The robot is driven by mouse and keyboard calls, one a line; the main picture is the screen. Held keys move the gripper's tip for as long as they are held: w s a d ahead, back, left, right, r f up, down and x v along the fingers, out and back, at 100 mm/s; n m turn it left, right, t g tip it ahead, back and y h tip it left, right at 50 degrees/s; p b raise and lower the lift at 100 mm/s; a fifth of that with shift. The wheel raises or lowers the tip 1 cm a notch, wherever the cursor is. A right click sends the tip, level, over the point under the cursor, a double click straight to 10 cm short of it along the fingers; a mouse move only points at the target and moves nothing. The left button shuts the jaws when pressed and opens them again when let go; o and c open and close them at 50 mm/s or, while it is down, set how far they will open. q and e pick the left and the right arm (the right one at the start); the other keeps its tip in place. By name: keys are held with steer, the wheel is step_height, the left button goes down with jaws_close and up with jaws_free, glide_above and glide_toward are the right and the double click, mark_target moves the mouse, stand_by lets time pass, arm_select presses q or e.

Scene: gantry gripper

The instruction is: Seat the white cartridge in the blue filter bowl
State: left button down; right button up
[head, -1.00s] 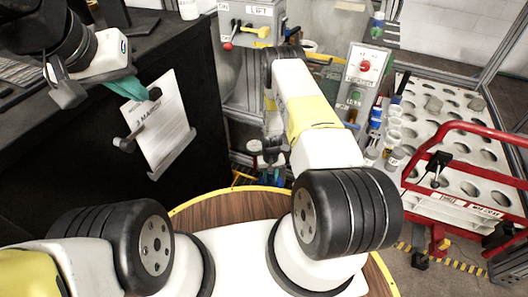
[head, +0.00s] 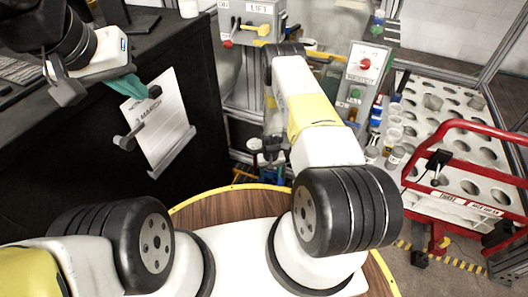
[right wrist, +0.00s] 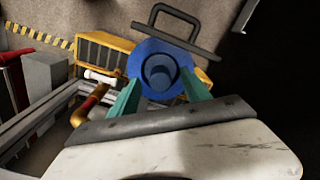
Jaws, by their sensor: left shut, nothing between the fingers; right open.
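A blue round part with a raised darker centre (right wrist: 158,68), which looks like the blue filter bowl, shows in the right wrist view. It lies between and beyond the teal fingertips of my right gripper (right wrist: 161,78). That gripper is open; I cannot tell whether the fingers touch the blue part. In the head view my right arm hides most of this spot. My left gripper (head: 143,91) is shut and empty at the upper left, in front of the paper sheet on the dark bench. I cannot pick out the white cartridge with certainty in either view.
A dark handle (right wrist: 180,28) and a yellow slotted frame (right wrist: 100,52) stand close to the blue part. A grey control box with a red knob (head: 365,64), several small containers (head: 393,135) and a red-railed perforated table (head: 455,105) are at the right. The dark bench (head: 205,110) is at the left.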

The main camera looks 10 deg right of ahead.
step_height(320, 180, up, 7)
steer(key=shift+f, duration=0.2)
stand_by(0.4)
